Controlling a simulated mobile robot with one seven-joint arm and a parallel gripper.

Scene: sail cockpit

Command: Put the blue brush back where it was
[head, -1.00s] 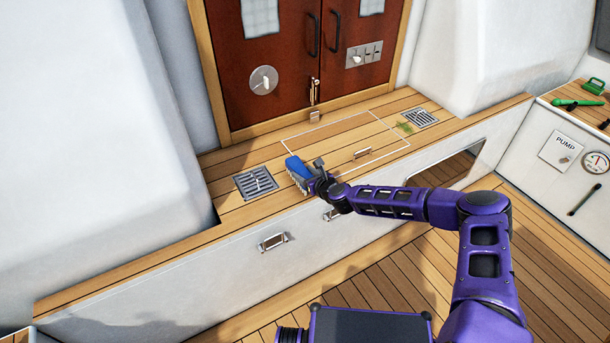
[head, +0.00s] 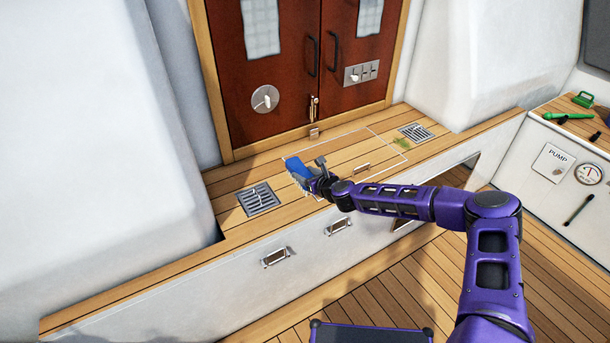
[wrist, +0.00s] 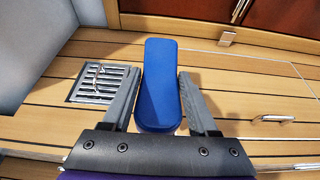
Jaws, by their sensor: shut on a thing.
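The blue brush (head: 298,170) is in my gripper (head: 314,180), at the front left part of the white outline on the wooden bench. In the wrist view the blue brush (wrist: 160,85) lies lengthwise between the two grey fingers of my gripper (wrist: 160,100), blue side up. My gripper is shut on it. In the head view pale bristles show along its lower side. I cannot tell whether the bristles touch the planks. The white rectangular outline (head: 372,129) is drawn on the bench planks.
A metal drain grate (head: 259,199) lies left of the brush, another (head: 416,132) at the right end. A green smear (head: 401,142) marks the planks near the right grate. A small handle (head: 361,168) stands inside the outline. Red-brown doors (head: 270,70) rise behind. Green tools (head: 567,116) lie on the right counter.

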